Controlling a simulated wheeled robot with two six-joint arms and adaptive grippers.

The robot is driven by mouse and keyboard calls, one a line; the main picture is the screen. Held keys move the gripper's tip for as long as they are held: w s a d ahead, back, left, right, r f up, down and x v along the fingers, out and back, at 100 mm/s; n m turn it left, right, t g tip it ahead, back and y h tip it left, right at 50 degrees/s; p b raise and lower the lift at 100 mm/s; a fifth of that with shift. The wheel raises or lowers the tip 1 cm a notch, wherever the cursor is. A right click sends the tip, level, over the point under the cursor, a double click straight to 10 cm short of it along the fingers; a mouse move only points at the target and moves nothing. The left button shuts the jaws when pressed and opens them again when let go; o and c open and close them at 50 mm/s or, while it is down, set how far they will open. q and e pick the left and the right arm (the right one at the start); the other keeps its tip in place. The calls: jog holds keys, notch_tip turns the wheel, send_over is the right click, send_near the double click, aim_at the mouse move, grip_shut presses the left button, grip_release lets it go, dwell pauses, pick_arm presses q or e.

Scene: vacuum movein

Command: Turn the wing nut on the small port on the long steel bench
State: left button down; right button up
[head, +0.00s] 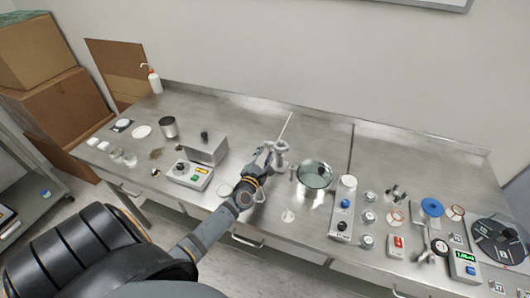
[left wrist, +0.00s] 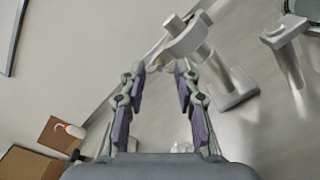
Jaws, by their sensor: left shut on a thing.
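The small port (head: 281,147) is a pale grey metal fitting on the steel bench (head: 235,118), near the middle. In the left wrist view the port (left wrist: 213,65) shows a clamp-like head on a post with a flat base. My left gripper (head: 272,151) reaches it from the front left. In the left wrist view the fingertips of my left gripper (left wrist: 162,68) are at the near end of the clamp head, shut on the wing nut, which is mostly hidden. The nut's angle cannot be told. My right gripper is not in view.
A round glass-topped chamber (head: 314,176) stands just right of the port. A metal box (head: 206,149) and a controller (head: 189,175) are to the left. The bench behind the port is clear.

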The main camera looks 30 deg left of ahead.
pick_arm(q)
jog(key=m+p, duration=0.1)
jog(key=m, duration=0.3)
jog(key=shift+m, duration=0.3)
jog(key=shift+m+p, duration=0.7)
jog(key=shift+m, duration=1.2)
jog(key=c, duration=1)
grip_release()
jog(key=shift+f, duration=0.1)
jog(key=shift+o, duration=0.2)
